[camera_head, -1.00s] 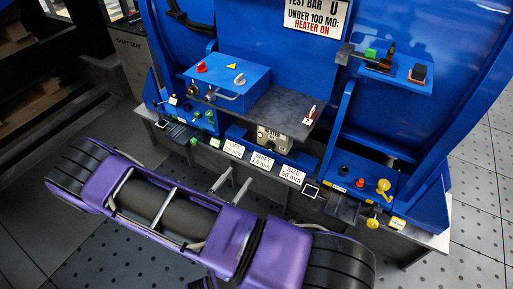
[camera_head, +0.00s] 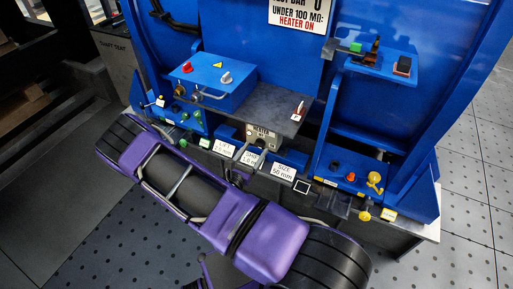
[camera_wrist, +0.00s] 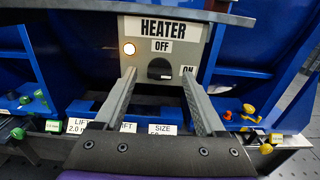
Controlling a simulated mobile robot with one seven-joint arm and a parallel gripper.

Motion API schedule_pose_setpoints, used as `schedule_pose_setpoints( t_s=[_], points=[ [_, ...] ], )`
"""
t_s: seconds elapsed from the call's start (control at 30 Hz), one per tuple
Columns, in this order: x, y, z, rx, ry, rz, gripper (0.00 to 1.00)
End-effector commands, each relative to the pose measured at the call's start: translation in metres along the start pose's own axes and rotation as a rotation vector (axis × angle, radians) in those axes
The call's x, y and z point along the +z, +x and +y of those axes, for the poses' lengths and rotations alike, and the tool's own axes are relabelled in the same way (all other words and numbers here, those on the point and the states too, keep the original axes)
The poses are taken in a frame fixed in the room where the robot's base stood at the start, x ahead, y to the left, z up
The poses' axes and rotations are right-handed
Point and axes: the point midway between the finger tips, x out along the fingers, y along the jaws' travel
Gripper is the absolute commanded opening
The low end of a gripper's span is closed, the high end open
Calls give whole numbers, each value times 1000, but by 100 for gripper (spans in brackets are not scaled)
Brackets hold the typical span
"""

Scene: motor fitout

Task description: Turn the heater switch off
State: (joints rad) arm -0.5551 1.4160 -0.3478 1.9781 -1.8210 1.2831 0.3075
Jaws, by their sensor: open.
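The heater panel (camera_wrist: 167,35) is a pale plate labelled HEATER, with OFF above the switch and ON at its lower right. A round lamp (camera_wrist: 129,48) at its left glows warm white. The dark heater switch (camera_wrist: 159,70) sits below the OFF label; its lever position is hard to tell. My gripper (camera_wrist: 159,78) is open and empty, its two fingers reaching toward the panel on either side of the switch, as seen in the wrist view; contact cannot be told. In the head view the heater panel (camera_head: 261,136) sits under a grey shelf, partly hidden.
The grey shelf (camera_head: 267,108) overhangs the panel. Label cards such as SIZE 50 mm (camera_head: 283,171) line the front edge. Yellow knobs (camera_head: 374,179) are at the right.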

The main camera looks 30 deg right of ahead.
Motion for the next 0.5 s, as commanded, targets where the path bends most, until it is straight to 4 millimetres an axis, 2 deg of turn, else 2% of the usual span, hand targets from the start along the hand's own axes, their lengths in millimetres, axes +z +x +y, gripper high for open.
schedule_pose_setpoints(
  t_s=[0.2, 0.5],
  points=[
    [0, 19, 0, 0, 0, -1, 72],
    [0, 21, 0, 1, 0, 0, 72]
  ],
)
